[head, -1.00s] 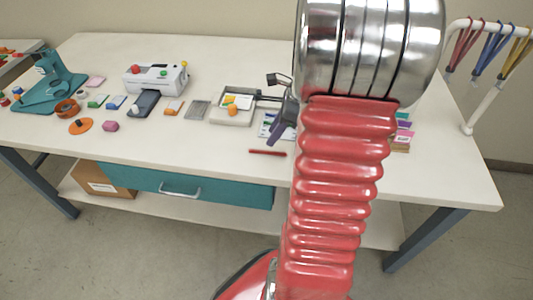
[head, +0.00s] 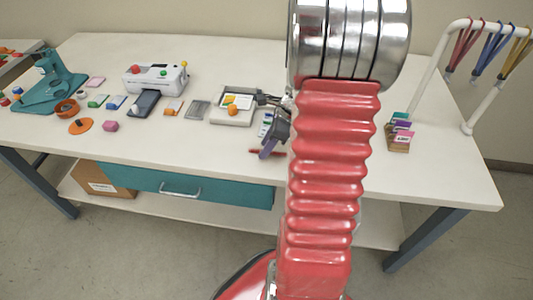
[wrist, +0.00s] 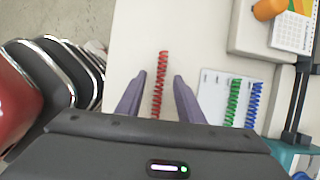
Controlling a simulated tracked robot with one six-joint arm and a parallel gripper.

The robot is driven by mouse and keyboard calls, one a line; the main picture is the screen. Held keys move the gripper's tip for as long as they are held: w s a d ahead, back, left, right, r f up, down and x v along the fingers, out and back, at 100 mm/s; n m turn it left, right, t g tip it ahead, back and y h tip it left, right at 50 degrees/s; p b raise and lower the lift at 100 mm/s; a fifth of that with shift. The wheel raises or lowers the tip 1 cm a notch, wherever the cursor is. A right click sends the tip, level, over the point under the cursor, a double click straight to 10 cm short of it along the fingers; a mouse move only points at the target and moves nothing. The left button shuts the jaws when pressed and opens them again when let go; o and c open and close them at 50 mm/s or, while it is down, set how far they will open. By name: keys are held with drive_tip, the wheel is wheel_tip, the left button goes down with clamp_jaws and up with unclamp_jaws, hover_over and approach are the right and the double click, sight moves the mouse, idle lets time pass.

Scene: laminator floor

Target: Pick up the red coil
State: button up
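The red coil (wrist: 161,80) lies on the white table (wrist: 135,30). In the wrist view it runs up and down the picture, between and beyond the fingertips. My gripper (wrist: 161,78) is open, with a purple finger on each side of the coil and a gap to both. Whether the fingers are down at table height cannot be told. In the head view the red coil (head: 256,152) shows near the table's front edge, partly hidden by my gripper (head: 266,150). A green coil (wrist: 232,102) and a blue coil (wrist: 252,104) lie on a white card to the right.
A grey tray (head: 231,121) with a card and an orange knob stands left of the gripper. A white machine (head: 155,78) is further left. A card holder (head: 398,134) and a white rack (head: 431,60) with hanging lanyards are right. Table front is mostly clear.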

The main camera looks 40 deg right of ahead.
drive_tip(key=shift+f, duration=0.3)
idle(0.5)
drive_tip(key=shift+c, duration=0.7)
clamp_jaws()
